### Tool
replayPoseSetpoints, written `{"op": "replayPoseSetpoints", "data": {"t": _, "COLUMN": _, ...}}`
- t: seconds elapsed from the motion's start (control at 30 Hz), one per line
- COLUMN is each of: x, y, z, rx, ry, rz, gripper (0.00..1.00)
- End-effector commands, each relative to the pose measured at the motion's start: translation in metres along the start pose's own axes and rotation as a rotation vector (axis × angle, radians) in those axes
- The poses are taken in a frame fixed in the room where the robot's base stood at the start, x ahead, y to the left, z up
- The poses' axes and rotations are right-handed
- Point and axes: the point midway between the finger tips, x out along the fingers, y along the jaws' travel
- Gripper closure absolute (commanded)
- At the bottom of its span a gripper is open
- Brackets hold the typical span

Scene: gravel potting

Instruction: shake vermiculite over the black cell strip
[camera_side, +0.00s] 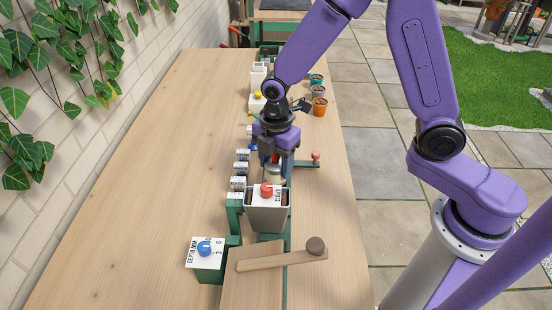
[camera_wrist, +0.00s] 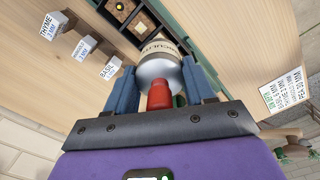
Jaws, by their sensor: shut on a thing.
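My gripper (camera_side: 273,160) is shut on a pale shaker jar (camera_wrist: 160,64), with one blue finger on each side of it in the wrist view. The jar has a grey metal end and a label with dark lettering, only partly readable. The black cell strip (camera_wrist: 151,32) lies on the bench beyond the jar in the wrist view. Some of its cells hold brown or pale fill, and the jar covers part of it. In the side view the strip is hidden behind my gripper and the seed hopper.
The hopper (camera_side: 267,215) with a red knob stands nearest in front of my gripper. A depth box (camera_side: 208,262) with a blue knob is at front left. Labelled white blocks (camera_side: 241,168) line the strip's left side. Small pots (camera_side: 319,106) stand behind. The bench's left half is clear.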

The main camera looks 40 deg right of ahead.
Motion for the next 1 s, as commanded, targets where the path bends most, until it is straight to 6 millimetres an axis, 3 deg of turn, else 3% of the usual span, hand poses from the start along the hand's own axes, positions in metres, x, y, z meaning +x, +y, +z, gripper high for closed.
{"op": "replayPoseSetpoints", "data": {"t": 0.17, "x": 0.000, "y": -0.005, "z": -0.007, "rx": 0.000, "ry": 0.000, "rz": 0.001, "gripper": 0.68}}
{"op": "replayPoseSetpoints", "data": {"t": 0.5, "x": 0.000, "y": 0.008, "z": 0.012, "rx": 0.000, "ry": 0.000, "rz": 0.000, "gripper": 0.68}}
{"op": "replayPoseSetpoints", "data": {"t": 0.83, "x": 0.000, "y": -0.005, "z": -0.007, "rx": -0.002, "ry": 0.000, "rz": 0.001, "gripper": 0.68}}
{"op": "replayPoseSetpoints", "data": {"t": 1.0, "x": 0.000, "y": -0.001, "z": -0.002, "rx": 0.001, "ry": 0.000, "rz": 0.001, "gripper": 0.68}}
